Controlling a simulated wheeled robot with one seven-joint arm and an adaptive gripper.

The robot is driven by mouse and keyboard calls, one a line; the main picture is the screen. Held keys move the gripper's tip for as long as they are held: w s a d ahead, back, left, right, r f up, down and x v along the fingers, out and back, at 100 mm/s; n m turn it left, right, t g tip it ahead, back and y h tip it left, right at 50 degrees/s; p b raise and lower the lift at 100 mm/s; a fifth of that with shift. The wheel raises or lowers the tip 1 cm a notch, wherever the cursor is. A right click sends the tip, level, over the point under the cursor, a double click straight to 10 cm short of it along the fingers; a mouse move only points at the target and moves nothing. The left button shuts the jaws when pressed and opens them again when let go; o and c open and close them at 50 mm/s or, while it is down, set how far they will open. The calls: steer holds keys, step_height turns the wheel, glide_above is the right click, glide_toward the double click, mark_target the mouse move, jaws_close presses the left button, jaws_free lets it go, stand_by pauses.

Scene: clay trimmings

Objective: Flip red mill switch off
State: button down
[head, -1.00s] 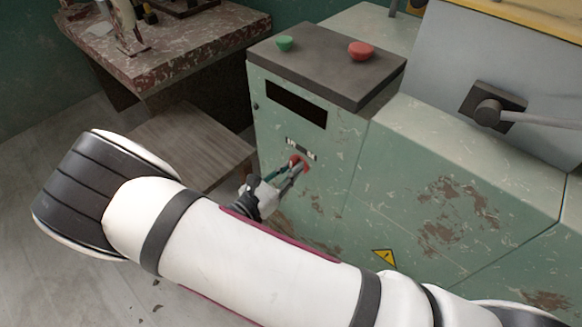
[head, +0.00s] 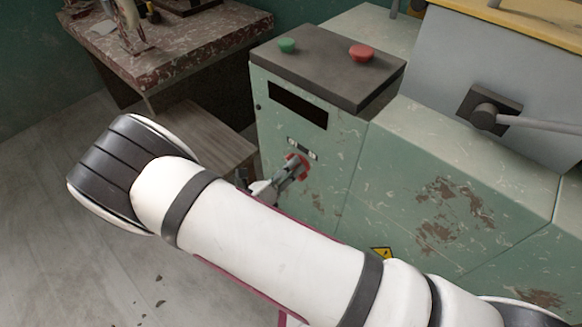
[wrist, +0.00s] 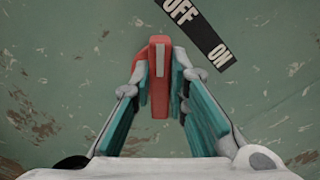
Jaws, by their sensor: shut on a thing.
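The red mill switch (head: 303,160) is on the front of the green cabinet (head: 345,180), just below a small black-and-white label (head: 302,148). In the wrist view the red switch (wrist: 160,75) stands between my teal-lined fingers, its tip past the fingertips, with a pale line along it. The label (wrist: 195,30) reads OFF at upper left and ON at lower right. My gripper (wrist: 159,85) is shut on the switch; it also shows in the head view (head: 296,168). My forearm hides the lower cabinet front. I cannot tell which word the switch points to.
A green button (head: 287,45) and a red button (head: 361,52) are on the cabinet's dark top. A grey lever (head: 540,124) is at the right. A worn table (head: 200,40) and a wooden board (head: 190,140) are at the left. A yellow warning sign (head: 380,253) is low on the cabinet.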

stand_by(0.4)
steer(key=c, duration=1.6)
jaws_free()
steer(key=shift+o, duration=0.2)
steer(key=v, duration=1.2)
steer(key=shift+a, duration=0.1)
